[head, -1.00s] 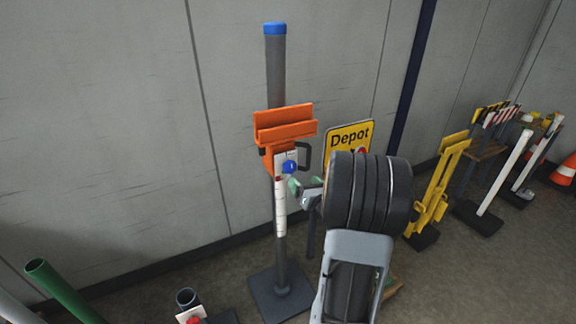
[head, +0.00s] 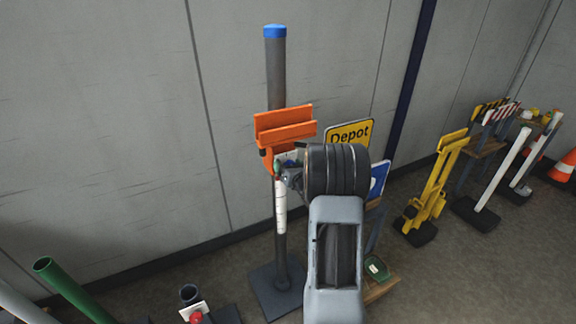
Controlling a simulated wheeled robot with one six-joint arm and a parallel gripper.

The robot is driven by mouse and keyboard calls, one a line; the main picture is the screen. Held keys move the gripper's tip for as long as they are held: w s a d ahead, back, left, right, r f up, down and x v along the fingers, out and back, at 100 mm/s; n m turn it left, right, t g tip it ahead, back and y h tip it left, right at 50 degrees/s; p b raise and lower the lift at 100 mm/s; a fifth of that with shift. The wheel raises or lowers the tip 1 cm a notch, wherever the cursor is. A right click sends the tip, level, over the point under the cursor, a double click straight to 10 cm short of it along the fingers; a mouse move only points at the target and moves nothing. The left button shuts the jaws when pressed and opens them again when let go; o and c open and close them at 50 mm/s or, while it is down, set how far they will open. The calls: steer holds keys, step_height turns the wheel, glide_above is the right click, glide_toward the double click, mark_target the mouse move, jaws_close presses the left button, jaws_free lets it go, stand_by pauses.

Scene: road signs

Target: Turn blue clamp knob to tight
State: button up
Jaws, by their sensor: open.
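The clamp is an orange bracket (head: 284,125) on a grey post (head: 276,75) with a blue cap. In the head view my gripper (head: 282,166) is at the front of the clamp, just below the orange channel, where the blue knob showed earlier. The knob is now hidden behind my gripper and wrist, so I cannot tell whether the fingers touch it or how it is turned. The jaws are open. A white strip (head: 280,206) runs down the post below the clamp.
A yellow Depot sign (head: 349,135) and a blue sign (head: 378,179) stand right of the post, partly behind my arm. A yellow stand (head: 436,187) is further right. A green pipe (head: 72,288) is at lower left. The wall is close behind the post.

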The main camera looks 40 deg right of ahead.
steer(key=shift+c, duration=0.3)
steer(key=c, duration=0.9)
steer(key=shift+o, duration=0.2)
steer(key=shift+f+b, duration=0.1)
steer(key=shift+b, duration=0.45)
